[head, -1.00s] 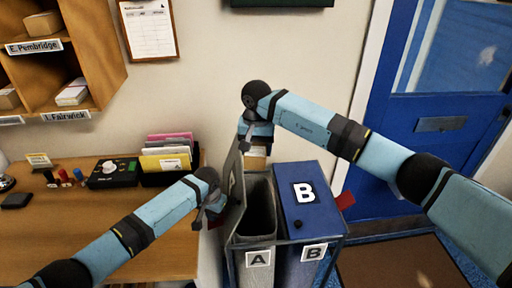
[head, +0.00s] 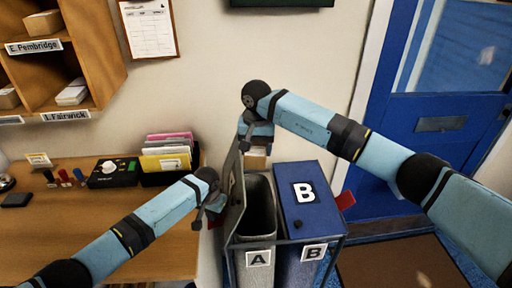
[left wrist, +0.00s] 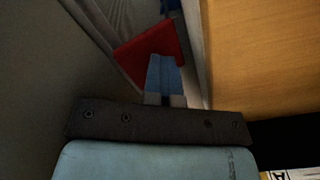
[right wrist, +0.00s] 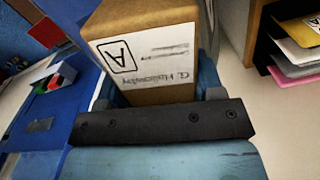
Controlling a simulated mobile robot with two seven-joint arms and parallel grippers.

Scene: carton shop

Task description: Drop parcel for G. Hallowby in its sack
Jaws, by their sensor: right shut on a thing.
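The parcel (right wrist: 150,50) is a brown box with a white label reading G. Hallowby and a large A. My right gripper (right wrist: 165,90) is shut on it. In the head view the parcel (head: 257,162) hangs at the back edge of sack A (head: 262,205), a grey open-topped sack. Sack A's grey lid (head: 235,190) stands raised on its left side. My left gripper (head: 212,208) is beside the lid's outer side. In the left wrist view its fingers (left wrist: 166,70) look closed together, in front of a red tab (left wrist: 150,50).
Sack B (head: 310,195) stands to the right of A with its blue lid shut and a red tab (head: 346,200) at its side. A wooden desk (head: 150,235) with folders (head: 166,155) is at left, below pigeonholes (head: 100,50). A blue door (head: 435,150) is at right.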

